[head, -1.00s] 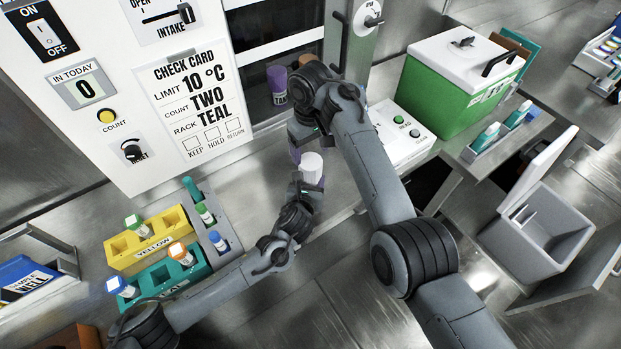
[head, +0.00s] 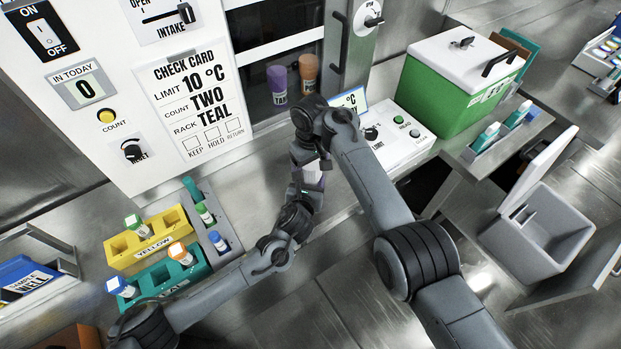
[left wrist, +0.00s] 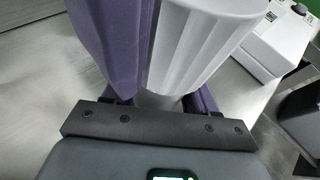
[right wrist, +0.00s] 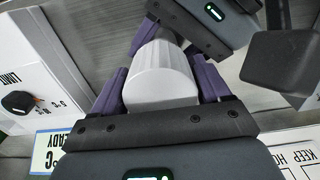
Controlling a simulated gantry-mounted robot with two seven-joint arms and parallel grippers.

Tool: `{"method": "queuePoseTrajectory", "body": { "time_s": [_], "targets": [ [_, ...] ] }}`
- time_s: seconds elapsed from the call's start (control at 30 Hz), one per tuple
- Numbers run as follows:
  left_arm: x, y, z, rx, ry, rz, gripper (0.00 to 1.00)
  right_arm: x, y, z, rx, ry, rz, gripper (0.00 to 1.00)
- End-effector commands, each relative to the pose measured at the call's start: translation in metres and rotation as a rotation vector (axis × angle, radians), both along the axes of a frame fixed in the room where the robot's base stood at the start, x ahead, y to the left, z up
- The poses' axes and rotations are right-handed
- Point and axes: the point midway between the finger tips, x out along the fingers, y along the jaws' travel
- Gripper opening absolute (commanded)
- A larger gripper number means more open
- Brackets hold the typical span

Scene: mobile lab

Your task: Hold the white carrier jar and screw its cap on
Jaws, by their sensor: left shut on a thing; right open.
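The white jar (head: 312,176) stands between my two grippers in the middle of the head view, mostly hidden by them. My left gripper (head: 309,186) is shut on it from below. In the left wrist view its white ribbed side (left wrist: 203,45) rises beside a purple finger. My right gripper (head: 310,160) is directly above, open. In the right wrist view its purple fingers stand on both sides of a white rounded, ribbed top (right wrist: 160,78). I cannot tell where cap and jar meet, or whether the cap is threaded.
The check-card panel (head: 195,100) stands behind on the left. Purple (head: 277,84) and orange (head: 308,73) containers stand in the window behind. A white control box (head: 400,135) is close on the right. Yellow (head: 150,240) and teal (head: 178,272) racks are left of my left arm.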

Motion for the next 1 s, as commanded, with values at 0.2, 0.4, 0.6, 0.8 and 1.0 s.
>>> {"method": "queuePoseTrajectory", "body": {
  "time_s": [0.2,0.4,0.6,0.8,1.0],
  "targets": [
    [-0.0001,0.0003,-0.0007,0.001,0.001,0.001,0.00,-0.0001,-0.0001,-0.0001,-0.001,0.001,0.000,0.55],
    [-0.0001,0.0003,-0.0007,0.001,0.001,0.001,0.00,-0.0001,0.0000,0.0000,-0.001,0.001,-0.005,0.30],
    [-0.0002,0.0003,-0.0006,0.001,0.001,0.001,0.00,0.0001,-0.0001,-0.0003,-0.001,0.000,-0.144,0.30],
    [-0.0003,0.0003,-0.0007,0.001,0.001,0.000,0.00,0.0001,-0.0002,-0.0003,-0.001,0.000,-0.142,0.85],
    [-0.0002,0.0002,-0.0008,0.001,0.001,0.000,0.00,0.0001,0.0000,-0.0001,-0.001,0.000,-0.142,0.96]
  ]
}}
